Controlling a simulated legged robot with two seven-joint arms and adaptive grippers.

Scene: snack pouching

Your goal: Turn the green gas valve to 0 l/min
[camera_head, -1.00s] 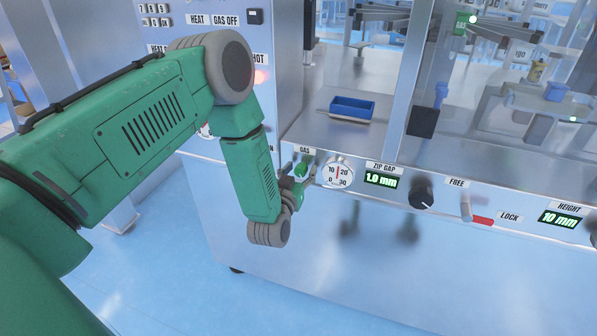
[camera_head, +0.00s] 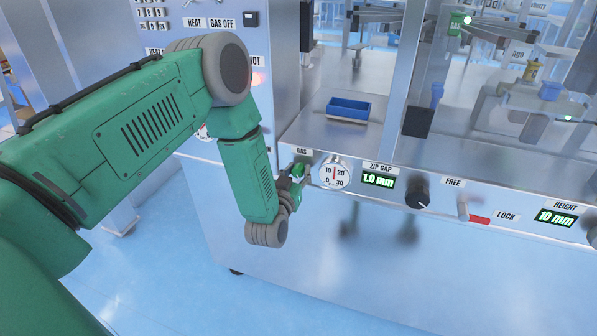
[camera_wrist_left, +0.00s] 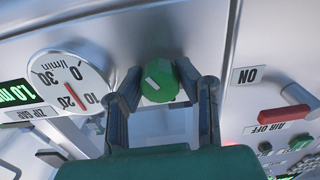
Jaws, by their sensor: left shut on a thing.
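The green gas valve (camera_wrist_left: 164,88) is a round knob with a white mark, below the GAS label on the machine's front panel. It sits between the two fingers of my left gripper (camera_wrist_left: 160,74) in the left wrist view, and the gripper is shut on it. In the head view, my left gripper (camera_head: 297,172) is at the valve and partly hides it. The round white gas dial (camera_head: 335,173) is just right of the valve. Its red needle stands between 10 and 20; the dial also shows in the left wrist view (camera_wrist_left: 62,78). My right gripper is not in view.
Right of the dial are a ZIP GAP display (camera_head: 378,181) reading 1.0 mm, a black knob (camera_head: 417,197) and a red-tipped lever (camera_head: 478,219). A blue tray (camera_head: 348,109) is on the ledge above. A red-handled switch (camera_wrist_left: 284,114) shows in the left wrist view.

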